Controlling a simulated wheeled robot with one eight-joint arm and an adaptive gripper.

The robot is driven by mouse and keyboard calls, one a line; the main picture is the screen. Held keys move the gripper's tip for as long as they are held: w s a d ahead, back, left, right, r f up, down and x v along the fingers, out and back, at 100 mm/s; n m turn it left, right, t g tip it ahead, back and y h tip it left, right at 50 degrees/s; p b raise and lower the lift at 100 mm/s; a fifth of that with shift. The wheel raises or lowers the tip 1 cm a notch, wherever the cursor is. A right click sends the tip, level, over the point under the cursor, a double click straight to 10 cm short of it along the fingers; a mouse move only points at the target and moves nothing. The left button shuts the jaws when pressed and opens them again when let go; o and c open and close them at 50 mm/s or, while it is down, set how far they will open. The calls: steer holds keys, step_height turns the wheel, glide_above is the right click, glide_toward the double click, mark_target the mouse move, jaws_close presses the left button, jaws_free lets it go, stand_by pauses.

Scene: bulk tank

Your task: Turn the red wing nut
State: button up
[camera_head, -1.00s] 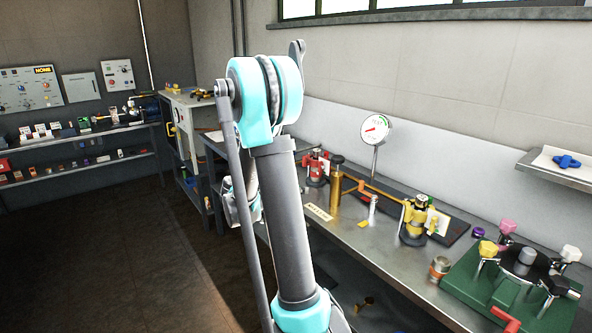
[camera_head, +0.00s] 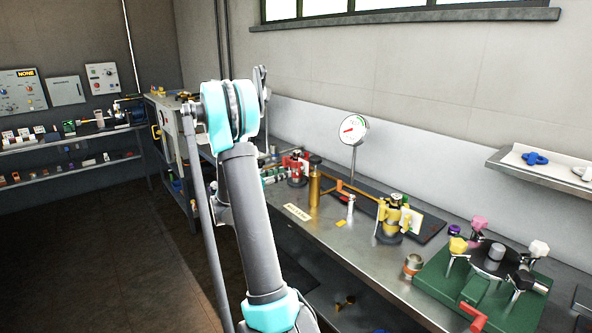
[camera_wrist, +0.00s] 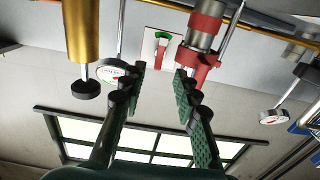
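A red winged piece (camera_wrist: 200,60) on a silver cylinder, which looks like the red wing nut, shows in the upside-down wrist view. In the head view a red device (camera_head: 293,166) stands on the bench beside my arm; its wings are too small to make out there. My gripper (camera_wrist: 160,72) is open, with two dark green padded fingers. The winged piece is close to the right fingertip, and I cannot tell whether they touch. Between the fingertips is a white plate (camera_wrist: 150,48) with a red and green mark. My gripper is hidden in the head view.
A brass cylinder (camera_head: 314,188), a dial gauge (camera_head: 353,130) and a yellow device (camera_head: 391,215) stand on the steel bench (camera_head: 330,234). A green fixture (camera_head: 440,285) with coloured knobs and a red handle is at the right. A wall shelf (camera_head: 515,165) holds a blue knob (camera_head: 535,157).

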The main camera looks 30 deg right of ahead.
mark_target(298, 168)
steer(key=d, duration=0.7)
steer(key=shift+w+d, duration=0.25)
steer(key=shift+d, duration=0.05)
jaws_close()
